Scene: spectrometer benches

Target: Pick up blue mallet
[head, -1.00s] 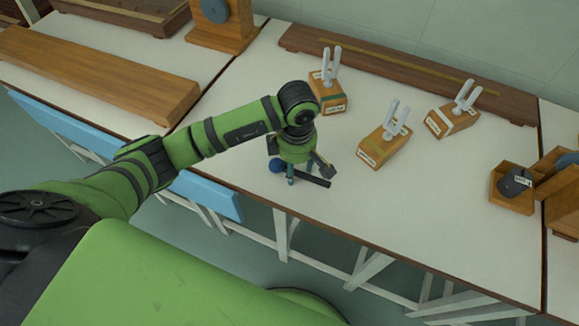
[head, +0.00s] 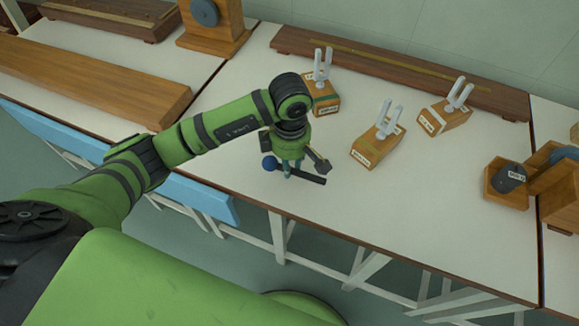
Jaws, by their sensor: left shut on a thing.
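The blue mallet (head: 269,163) is at the front part of the middle bench. Its round blue head is at the left and its dark handle (head: 312,179) points right, past the gripper. My left gripper (head: 291,173) points down and is shut on the mallet's handle, just right of the head. The fingers and wrist hide part of the handle. I cannot tell whether the mallet touches the bench top or is just above it. My right gripper is not in view.
Three wooden blocks with metal tuning forks stand behind and right of the gripper: one close behind (head: 325,100), one right (head: 378,147), one farther (head: 444,118). A long dark board (head: 400,72) lies at the back. Bare bench top lies at the right front.

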